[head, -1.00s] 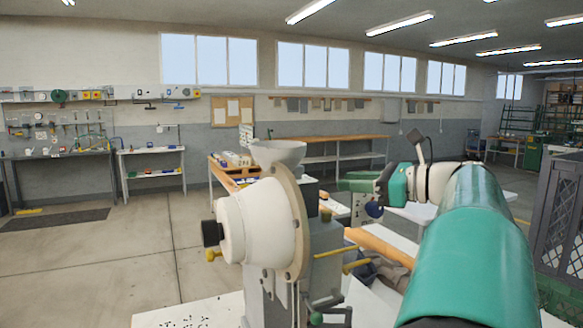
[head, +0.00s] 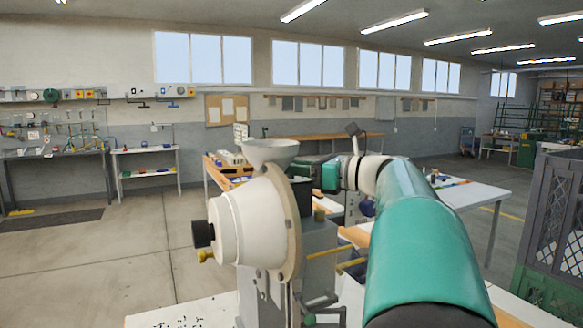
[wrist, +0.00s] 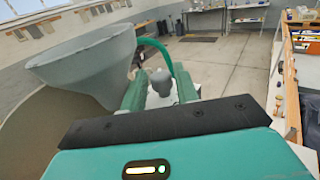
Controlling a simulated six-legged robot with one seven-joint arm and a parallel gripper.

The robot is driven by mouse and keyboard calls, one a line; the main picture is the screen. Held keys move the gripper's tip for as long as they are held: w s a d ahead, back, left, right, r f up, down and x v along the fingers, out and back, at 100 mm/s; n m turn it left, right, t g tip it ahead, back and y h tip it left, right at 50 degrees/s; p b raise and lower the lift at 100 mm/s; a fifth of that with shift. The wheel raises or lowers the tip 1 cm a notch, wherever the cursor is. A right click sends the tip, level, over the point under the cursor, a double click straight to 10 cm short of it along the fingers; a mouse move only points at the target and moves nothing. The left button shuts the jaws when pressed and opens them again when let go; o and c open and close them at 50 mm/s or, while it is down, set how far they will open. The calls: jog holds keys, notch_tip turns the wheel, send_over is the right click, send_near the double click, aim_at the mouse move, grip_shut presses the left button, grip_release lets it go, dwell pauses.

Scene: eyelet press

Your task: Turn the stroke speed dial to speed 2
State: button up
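The eyelet press (head: 255,225) stands in front of me, with a white cone-shaped housing, a grey hopper (head: 270,152) on top and a black knob (head: 203,234) at its left end. My gripper (head: 308,162) is behind the hopper, at the top of the press, partly hidden. In the wrist view my gripper (wrist: 160,92) is open, its two green fingers apart. A small grey knob (wrist: 161,80) shows between and beyond the fingers, above a white surface; I cannot tell whether they touch it. I cannot tell for certain which knob is the speed dial, and no speed mark is readable.
The hopper (wrist: 85,65) is close on the left of my gripper in the wrist view. A green curved tube (wrist: 158,48) rises just beyond the fingers. A white table (head: 470,190) stands behind my arm, and a dark crate (head: 560,215) at the right.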

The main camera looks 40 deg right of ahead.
jog(key=shift+w+a, duration=0.2)
jog(key=shift+w, duration=0.4)
jog(key=shift+c, duration=0.2)
jog(key=c, duration=0.6)
jog(key=shift+n+y, duration=0.3)
jog(key=shift+y, duration=0.2)
jog(key=shift+n+g+y, duration=2.6)
jog(key=shift+y, duration=0.6)
grip_shut()
